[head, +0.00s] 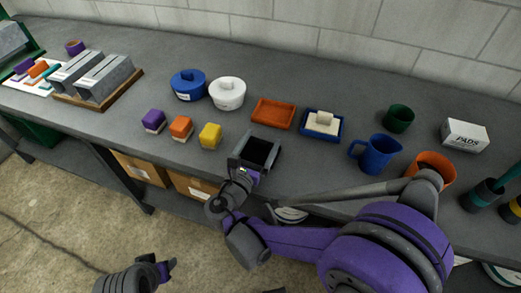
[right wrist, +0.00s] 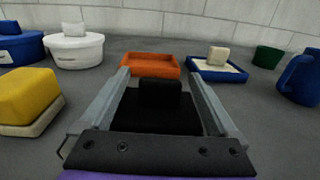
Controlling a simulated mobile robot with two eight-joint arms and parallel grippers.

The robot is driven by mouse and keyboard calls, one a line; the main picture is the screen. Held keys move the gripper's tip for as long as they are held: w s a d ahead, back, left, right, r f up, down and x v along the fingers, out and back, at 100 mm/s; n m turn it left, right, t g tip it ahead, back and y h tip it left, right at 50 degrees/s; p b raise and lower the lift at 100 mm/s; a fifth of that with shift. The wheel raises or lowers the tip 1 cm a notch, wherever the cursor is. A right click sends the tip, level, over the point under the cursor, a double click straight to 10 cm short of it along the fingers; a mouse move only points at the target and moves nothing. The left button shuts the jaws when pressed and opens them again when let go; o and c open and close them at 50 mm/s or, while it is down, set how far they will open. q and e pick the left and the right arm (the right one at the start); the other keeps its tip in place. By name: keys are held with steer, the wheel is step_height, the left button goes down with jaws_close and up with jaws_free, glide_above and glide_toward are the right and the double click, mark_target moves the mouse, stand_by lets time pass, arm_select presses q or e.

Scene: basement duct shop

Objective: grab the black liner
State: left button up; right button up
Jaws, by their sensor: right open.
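The black liner (right wrist: 160,95) looks like a flat black piece with a raised black block on top. It lies between the fingers of my right gripper in the right wrist view. My right gripper (head: 256,150) is open over the front part of the bench, with a finger on each side of the liner. In the head view the liner (head: 259,151) shows as a dark patch between the fingers. Contact with the fingers cannot be made out. My left gripper (head: 167,270) is low at the bottom left, off the bench; its jaws are unclear.
An orange tray (head: 273,113) lies just behind the liner, with a blue tray (head: 337,133) holding a cream piece (head: 323,122) to its right. A yellow block (head: 210,136) stands left of my right gripper. A blue jug (head: 377,154) stands to the right.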

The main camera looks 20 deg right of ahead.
steer(key=c, duration=1.5)
steer(key=shift+o, duration=0.2)
steer(key=shift+r, duration=0.1)
